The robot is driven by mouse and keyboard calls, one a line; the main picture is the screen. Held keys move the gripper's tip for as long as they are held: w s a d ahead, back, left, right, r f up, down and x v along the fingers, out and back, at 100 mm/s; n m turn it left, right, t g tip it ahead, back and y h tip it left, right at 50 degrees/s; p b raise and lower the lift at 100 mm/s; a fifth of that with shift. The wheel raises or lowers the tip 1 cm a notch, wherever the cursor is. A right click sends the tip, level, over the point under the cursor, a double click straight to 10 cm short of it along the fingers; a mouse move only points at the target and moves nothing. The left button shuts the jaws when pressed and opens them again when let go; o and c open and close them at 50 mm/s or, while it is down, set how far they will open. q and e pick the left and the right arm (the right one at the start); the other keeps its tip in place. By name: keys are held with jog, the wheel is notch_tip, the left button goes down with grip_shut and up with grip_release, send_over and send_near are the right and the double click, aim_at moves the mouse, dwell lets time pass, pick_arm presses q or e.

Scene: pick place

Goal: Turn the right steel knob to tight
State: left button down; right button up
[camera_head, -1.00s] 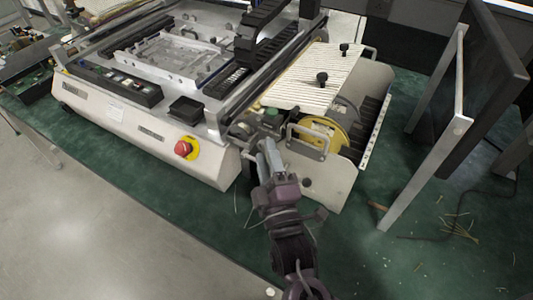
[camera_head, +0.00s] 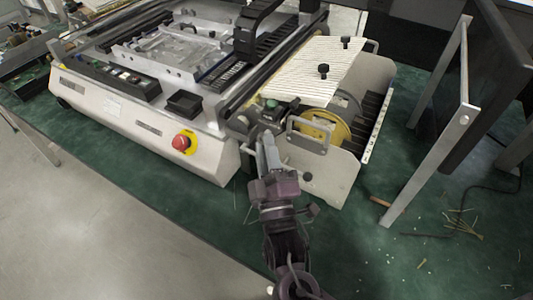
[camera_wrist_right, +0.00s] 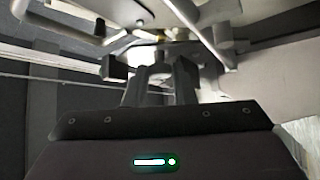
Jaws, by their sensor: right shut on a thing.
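My right gripper (camera_head: 268,145) reaches up to the front of the machine, beside the yellow reel (camera_head: 325,130). In the right wrist view, its two fingers (camera_wrist_right: 160,78) are shut on a small grey metal knob (camera_wrist_right: 157,70) under the machine's parts. In the head view the fingers and machine parts hide the knob, and I cannot make out its turn angle or any mark. My left gripper is not in view.
The machine (camera_head: 150,115) stands on a green mat (camera_head: 200,205), with a red emergency button (camera_head: 181,142) left of my gripper. A metal handle (camera_head: 307,135) and a ribbed white plate (camera_head: 310,75) are close on the right. A screen stand (camera_head: 432,140) is farther right.

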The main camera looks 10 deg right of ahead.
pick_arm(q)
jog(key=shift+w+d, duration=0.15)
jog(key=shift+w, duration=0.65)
pick_arm(e)
jog(key=shift+m, duration=0.4)
jog(key=o, duration=1)
jog(key=shift+f, duration=0.1)
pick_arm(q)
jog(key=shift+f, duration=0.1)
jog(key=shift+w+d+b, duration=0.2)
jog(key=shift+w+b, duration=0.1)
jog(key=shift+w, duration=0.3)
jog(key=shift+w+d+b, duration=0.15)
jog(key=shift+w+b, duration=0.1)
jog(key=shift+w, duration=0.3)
pick_arm(e)
jog(key=v, duration=0.7)
jog(key=shift+s+a+f, duration=0.1)
jog(key=shift+s+f, duration=0.15)
jog(key=shift+s, duration=0.05)
